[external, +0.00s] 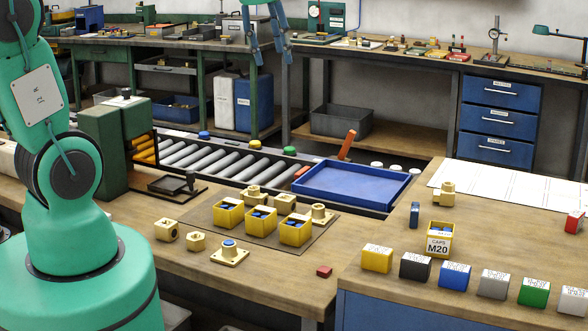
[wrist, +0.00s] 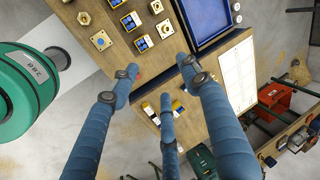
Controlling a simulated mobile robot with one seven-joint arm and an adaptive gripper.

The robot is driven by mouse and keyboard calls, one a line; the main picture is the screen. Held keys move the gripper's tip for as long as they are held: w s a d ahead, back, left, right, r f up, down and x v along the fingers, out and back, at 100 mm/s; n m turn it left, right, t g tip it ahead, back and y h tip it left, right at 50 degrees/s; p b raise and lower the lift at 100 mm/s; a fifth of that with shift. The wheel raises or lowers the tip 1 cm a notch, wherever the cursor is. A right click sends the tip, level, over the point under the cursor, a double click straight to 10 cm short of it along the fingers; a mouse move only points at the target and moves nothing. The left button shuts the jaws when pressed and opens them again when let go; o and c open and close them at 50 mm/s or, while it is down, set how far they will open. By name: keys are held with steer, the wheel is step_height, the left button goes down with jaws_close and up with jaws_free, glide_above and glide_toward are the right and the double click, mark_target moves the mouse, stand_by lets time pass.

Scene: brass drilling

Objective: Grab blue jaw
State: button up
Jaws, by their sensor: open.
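A small, thin blue piece (external: 414,214), which I take to be the blue jaw, stands upright on the right wooden bench, left of the yellow box marked CAPS M20 (external: 439,246). My gripper (external: 272,62) hangs at the top of the external view, high up and well apart from the blue piece. In the wrist view my blue fingers (wrist: 160,78) are spread, with nothing between them. I cannot pick out the blue piece for sure in the wrist view; the fingers cover part of the bench.
A row of labelled blocks, including a blue one (external: 454,275), lines the right bench's front. A blue tray (external: 350,186) lies beyond the left bench. Yellow boxes (external: 295,235) and brass parts sit on a mat. A small red block (external: 324,271) lies near the edge.

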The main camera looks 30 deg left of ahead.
steer(key=w+d+f+m, duration=0.6)
steer(key=d, duration=0.3)
steer(key=m+g, duration=0.2)
steer(key=m, duration=1)
glide_above(413, 206)
steer(key=s, duration=0.2)
step_height(413, 206, down, 18)
steer(key=shift+d+r+y, duration=0.15)
steer(key=shift+r+y, duration=0.05)
steer(key=shift+y, duration=0.2)
steer(key=shift+f, duration=0.1)
steer(key=shift+w+f+b, duration=0.15)
steer(key=shift+w+f, duration=0.05)
steer(key=shift+f, duration=1.2)
steer(key=shift+w+f+b, duration=0.1)
steer(key=shift+w+f, duration=0.15)
steer(key=shift+f, duration=1.15)
steer(key=shift+w+f+b, duration=0.15)
steer(key=shift+w+f, duration=0.05)
steer(key=shift+f, duration=1.2)
steer(key=shift+w+f+b, duration=0.2)
steer(key=shift+f+b, duration=0.1)
steer(key=shift+f, duration=1)
steer(key=shift+w+f+b, duration=0.15)
steer(key=shift+f+b, duration=0.15)
steer(key=shift+f, duration=0.95)
